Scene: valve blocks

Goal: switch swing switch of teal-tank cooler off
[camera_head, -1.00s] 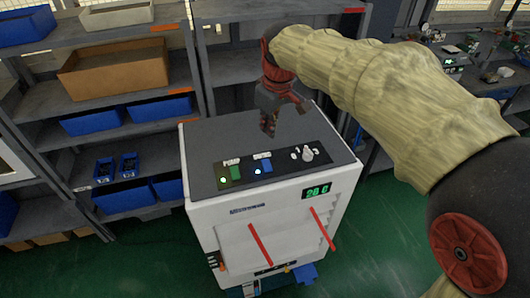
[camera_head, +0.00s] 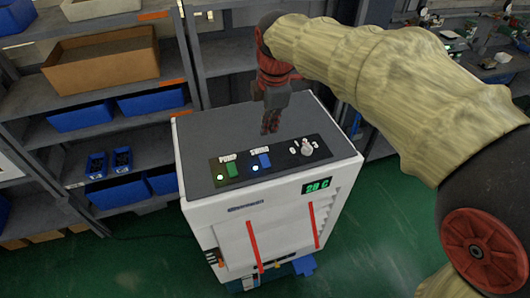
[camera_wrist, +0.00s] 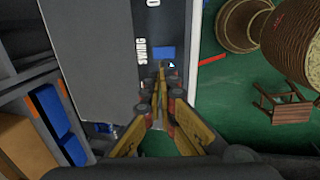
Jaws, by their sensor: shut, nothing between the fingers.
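The white cooler (camera_head: 240,220) stands in the middle of the head view, with a grey top and a black control strip. Its swing switch (camera_head: 264,160) is a blue rocker under the word SWING, with a lit indicator (camera_head: 255,168) beside it. The rocker also shows in the wrist view (camera_wrist: 164,53). My gripper (camera_head: 268,131) points down over the cooler's top, just behind the rocker, its fingers together and empty. In the wrist view its fingertips (camera_wrist: 161,72) appear close to the rocker; contact cannot be told. The rocker's tilt is unclear.
Left of the swing switch is a green pump switch (camera_head: 231,170) with its own light; to the right is a pale knob (camera_head: 307,149). A green display (camera_head: 317,186) is lit on the front. Shelves with blue bins (camera_head: 80,117) stand behind left. Green floor lies right.

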